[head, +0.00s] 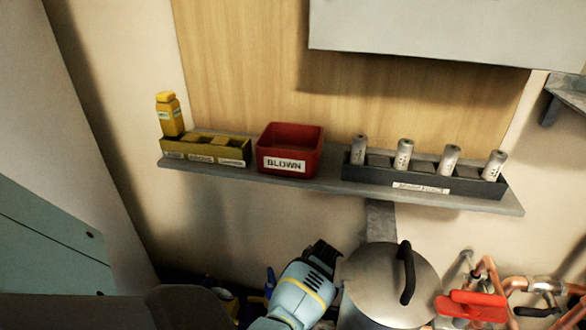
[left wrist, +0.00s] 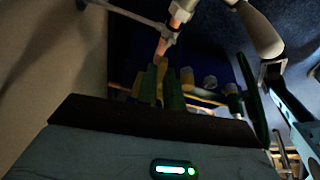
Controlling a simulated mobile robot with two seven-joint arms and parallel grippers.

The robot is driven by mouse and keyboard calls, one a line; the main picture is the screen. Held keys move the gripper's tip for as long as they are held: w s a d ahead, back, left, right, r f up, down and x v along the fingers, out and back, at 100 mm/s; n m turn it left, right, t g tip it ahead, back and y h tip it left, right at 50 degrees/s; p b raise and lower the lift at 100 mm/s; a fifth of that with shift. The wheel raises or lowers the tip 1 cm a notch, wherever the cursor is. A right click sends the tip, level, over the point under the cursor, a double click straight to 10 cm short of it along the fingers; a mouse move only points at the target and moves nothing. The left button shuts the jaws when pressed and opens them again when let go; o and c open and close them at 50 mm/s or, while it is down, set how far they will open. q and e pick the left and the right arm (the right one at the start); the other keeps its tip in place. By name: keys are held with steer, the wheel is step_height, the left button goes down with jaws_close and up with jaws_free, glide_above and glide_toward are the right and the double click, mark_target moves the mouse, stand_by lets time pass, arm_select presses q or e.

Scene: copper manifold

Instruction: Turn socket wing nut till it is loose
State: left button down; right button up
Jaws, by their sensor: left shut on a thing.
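In the left wrist view my left gripper (left wrist: 162,78) points away from the camera, with its greenish fingers close together. It is shut on a small yellowish piece (left wrist: 160,66) just below the end of a copper-coloured rod (left wrist: 180,14). The view is dark, and I cannot tell for sure whether this piece is the socket wing nut. In the head view I cannot make out the wing nut or the fingertips. My right gripper is not in view.
In the head view a shelf holds a yellow bottle (head: 169,115), a yellow-green tray (head: 205,158), a red bin marked BLOWN (head: 289,164) and a dark rack (head: 420,178) with several grey cylinders. Below are a lidded metal pot (head: 375,280), copper pipes (head: 545,285) and a red handle (head: 470,306).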

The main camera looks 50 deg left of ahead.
arm_select(q)
steer(key=shift+w+a+n+g+h+b, duration=0.25)
steer(key=shift+a+n+b, duration=0.2)
steer(key=shift+n, duration=0.5)
steer(key=shift+w+a+n+g+h+b, duration=0.15)
steer(key=shift+a+n+h+b, duration=0.2)
steer(key=shift+n, duration=0.6)
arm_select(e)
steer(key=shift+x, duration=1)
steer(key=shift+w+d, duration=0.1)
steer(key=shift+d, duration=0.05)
arm_select(q)
steer(key=shift+a, duration=0.1)
steer(key=c, duration=1.5)
jaws_free()
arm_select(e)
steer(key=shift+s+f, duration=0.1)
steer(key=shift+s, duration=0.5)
arm_select(q)
steer(key=shift+r, duration=0.1)
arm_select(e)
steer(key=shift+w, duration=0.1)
